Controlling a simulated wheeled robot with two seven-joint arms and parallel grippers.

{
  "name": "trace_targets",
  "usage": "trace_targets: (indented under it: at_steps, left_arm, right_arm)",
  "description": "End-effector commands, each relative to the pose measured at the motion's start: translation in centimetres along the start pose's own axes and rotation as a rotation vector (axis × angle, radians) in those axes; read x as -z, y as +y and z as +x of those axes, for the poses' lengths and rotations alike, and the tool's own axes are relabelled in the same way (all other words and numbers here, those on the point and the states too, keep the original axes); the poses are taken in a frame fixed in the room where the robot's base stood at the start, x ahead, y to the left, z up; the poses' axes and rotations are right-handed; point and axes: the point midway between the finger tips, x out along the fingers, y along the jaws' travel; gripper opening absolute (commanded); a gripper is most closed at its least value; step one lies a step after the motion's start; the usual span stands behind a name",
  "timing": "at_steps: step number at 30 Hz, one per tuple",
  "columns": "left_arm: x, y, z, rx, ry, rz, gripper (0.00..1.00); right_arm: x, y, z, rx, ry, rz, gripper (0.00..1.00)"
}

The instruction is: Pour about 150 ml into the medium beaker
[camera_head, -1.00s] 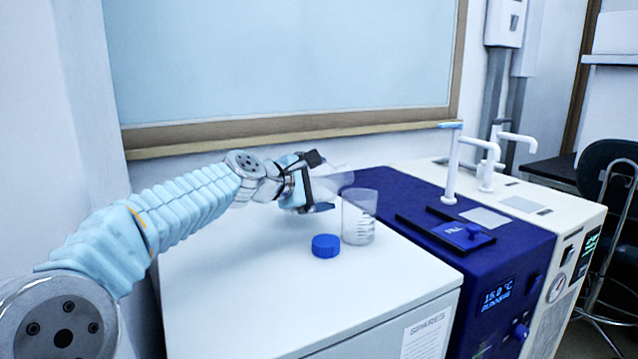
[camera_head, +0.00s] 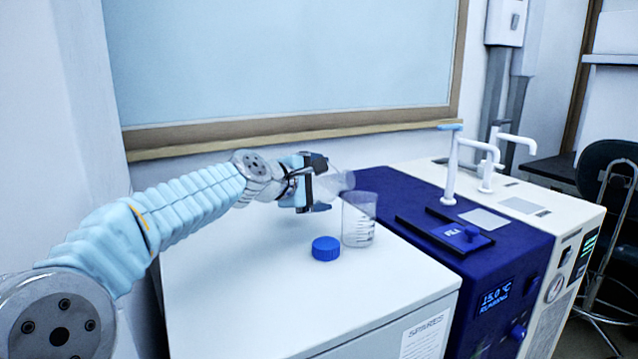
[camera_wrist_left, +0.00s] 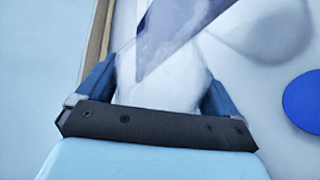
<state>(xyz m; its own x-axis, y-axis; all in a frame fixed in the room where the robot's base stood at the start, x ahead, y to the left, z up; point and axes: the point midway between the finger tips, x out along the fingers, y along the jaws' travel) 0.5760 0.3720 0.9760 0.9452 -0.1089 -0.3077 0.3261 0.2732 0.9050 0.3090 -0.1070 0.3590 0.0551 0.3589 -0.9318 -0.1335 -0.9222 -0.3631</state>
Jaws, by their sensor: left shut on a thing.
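My left gripper (camera_head: 318,192) is shut on a clear bottle (camera_head: 338,181), held tilted well over, nearly on its side, with its mouth to the right. The bottle's end is above and beside the rim of a clear graduated beaker (camera_head: 358,222), which stands upright on the white cabinet top. I cannot tell whether liquid is flowing or how much the beaker holds. In the left wrist view the bottle (camera_wrist_left: 160,85) sits between the two blue fingers. A blue screw cap (camera_head: 326,248) lies in front of the beaker. My right gripper is not in view.
The white cabinet top (camera_head: 250,300) is clear at the front. A dark blue chiller unit (camera_head: 400,200) stands close to the beaker's right, with a white unit with taps (camera_head: 530,205) beyond. A wall and framed board (camera_head: 280,65) are behind.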

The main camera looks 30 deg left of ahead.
Motion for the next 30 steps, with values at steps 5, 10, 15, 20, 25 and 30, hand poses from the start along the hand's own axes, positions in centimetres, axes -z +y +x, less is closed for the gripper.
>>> trace_targets:
  at_steps: [5,10,15,20,25,30]
  left_arm:
    - [-0.1,0.2,-0.1,-0.004,0.000,0.001,0.29]
    - [-0.2,0.5,-0.2,-0.005,0.014,0.048,0.29]
    - [-0.2,0.6,-0.2,-0.004,0.023,0.070,0.29]
    - [-0.4,1.0,-0.3,-0.004,0.040,0.123,0.29]
    - [-0.4,1.2,-0.4,-0.004,0.055,0.163,0.29]
    - [-0.4,1.2,-0.4,-0.004,0.055,0.163,0.29]
  right_arm:
    - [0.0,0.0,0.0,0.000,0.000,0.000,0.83]
    - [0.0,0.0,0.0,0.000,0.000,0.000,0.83]
    - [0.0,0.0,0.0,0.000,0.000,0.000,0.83]
    - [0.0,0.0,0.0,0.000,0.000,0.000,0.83]
    - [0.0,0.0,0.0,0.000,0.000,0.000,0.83]
    - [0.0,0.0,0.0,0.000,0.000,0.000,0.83]
